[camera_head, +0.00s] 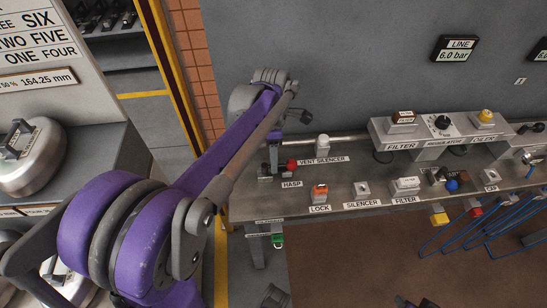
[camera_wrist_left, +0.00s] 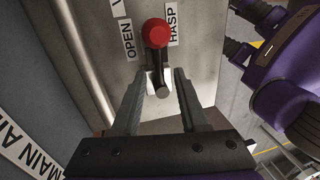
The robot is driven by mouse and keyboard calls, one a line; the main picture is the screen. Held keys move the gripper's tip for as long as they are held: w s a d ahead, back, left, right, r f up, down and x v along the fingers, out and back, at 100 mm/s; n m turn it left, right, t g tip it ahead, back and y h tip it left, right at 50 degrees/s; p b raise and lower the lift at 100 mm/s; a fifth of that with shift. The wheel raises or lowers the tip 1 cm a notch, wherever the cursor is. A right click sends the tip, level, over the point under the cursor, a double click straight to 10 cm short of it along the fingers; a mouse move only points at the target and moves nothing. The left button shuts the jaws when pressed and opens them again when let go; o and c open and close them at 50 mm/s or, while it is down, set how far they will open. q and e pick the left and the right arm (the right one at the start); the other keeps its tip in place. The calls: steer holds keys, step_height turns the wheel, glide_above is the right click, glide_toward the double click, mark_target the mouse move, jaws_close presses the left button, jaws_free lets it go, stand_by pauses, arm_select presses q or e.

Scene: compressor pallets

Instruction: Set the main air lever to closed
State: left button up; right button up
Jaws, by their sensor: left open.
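A red knob (camera_wrist_left: 157,33) with a dark stem stands on the bench by the OPEN and HASP labels in the left wrist view. It also shows in the head view (camera_head: 291,165). A short grey rod end (camera_wrist_left: 162,91) lies below the knob, between my left fingers. I cannot tell whether the rod and knob are one lever. My left gripper (camera_wrist_left: 160,76) is open, one finger on each side of the rod; contact is unclear. In the head view my left gripper (camera_head: 272,168) is small, just left of the knob.
A MAIN AIR label (camera_wrist_left: 28,150) is partly cut off in the left wrist view. On the grey bench (camera_head: 330,175), a vent silencer (camera_head: 322,145) stands behind the knob and an orange-topped lock (camera_head: 320,191) in front. Filters and a regulator (camera_head: 441,124) stand farther right.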

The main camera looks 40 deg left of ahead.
arm_select(q)
jaws_close()
stand_by(1.4)
